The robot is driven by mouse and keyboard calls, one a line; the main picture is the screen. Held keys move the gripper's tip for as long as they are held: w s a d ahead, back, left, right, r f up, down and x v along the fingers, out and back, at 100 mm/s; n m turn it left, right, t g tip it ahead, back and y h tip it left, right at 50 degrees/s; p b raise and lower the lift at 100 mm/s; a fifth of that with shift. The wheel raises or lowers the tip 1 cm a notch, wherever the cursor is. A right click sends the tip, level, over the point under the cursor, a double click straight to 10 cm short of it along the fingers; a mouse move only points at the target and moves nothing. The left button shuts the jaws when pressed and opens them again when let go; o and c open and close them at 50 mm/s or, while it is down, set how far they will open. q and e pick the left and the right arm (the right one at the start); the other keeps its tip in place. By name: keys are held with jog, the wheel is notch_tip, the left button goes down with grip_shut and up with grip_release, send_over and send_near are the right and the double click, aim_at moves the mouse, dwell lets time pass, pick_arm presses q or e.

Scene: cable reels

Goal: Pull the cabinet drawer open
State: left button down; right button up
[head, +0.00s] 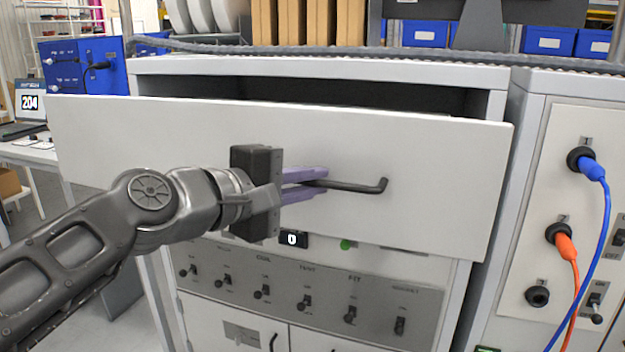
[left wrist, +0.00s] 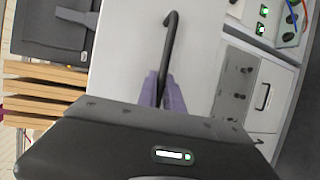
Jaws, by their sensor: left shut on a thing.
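The cabinet drawer (head: 420,160) has a wide pale front panel and stands pulled out from the grey cabinet (head: 300,68), with a dark gap visible behind its top edge. Its dark bar handle (head: 360,186) runs across the panel. My left gripper (head: 318,184) has its purple fingers shut on the handle near its left part. In the left wrist view the handle (left wrist: 168,45) runs up from between the purple fingers (left wrist: 163,92), against the drawer front (left wrist: 130,50). The handle's left end is hidden by the gripper. My right gripper is not in view.
Below the drawer is a panel of toggle switches (head: 305,290) and lower doors. At right, a panel holds a blue cable (head: 606,220) and an orange cable (head: 572,270). Brown boxes (head: 305,22) and blue bins (head: 425,34) stand behind. Floor shows at lower left.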

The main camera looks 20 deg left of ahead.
pick_arm(q)
jog(key=shift+f, duration=0.1)
jog(key=c, duration=1.5)
grip_release()
jog(key=b+v, duration=0.1)
jog(key=v, duration=0.6)
jog(key=shift+s, duration=0.35)
jog(key=shift+a, duration=0.15)
